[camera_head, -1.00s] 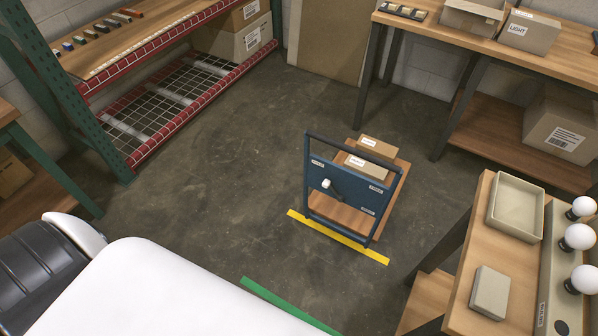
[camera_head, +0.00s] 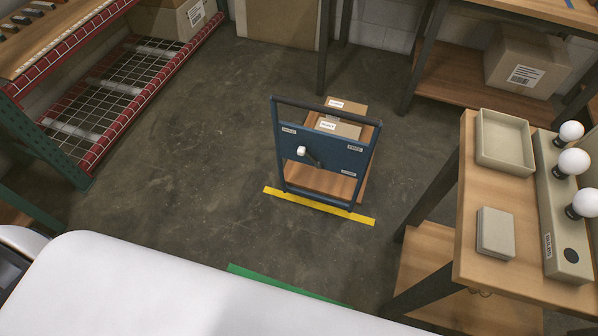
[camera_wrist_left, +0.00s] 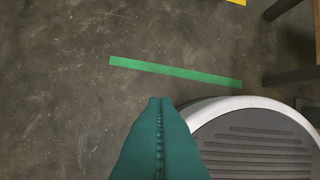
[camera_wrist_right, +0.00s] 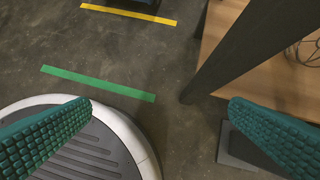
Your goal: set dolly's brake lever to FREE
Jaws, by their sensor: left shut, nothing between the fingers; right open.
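The dolly (camera_head: 320,150) stands in the middle of the head view, with a blue upright panel, a dark push bar on top and a wooden deck carrying small boxes. Its brake lever (camera_head: 307,156) is on the panel's front, with a white knob at the upper left end and a dark arm slanting down to the right. Small labels are on the panel, too small to read. My left gripper (camera_wrist_left: 160,105) is shut and empty above the floor in the left wrist view. My right gripper (camera_wrist_right: 160,115) is open and empty in the right wrist view. Both are far from the dolly.
A yellow floor strip (camera_head: 318,206) lies along the dolly's front. A green strip (camera_head: 285,285) lies nearer me. A workbench (camera_head: 482,170) with a tray and round bulbs stands at right. A red-edged rack (camera_head: 150,98) is at left. Floor between strips is clear.

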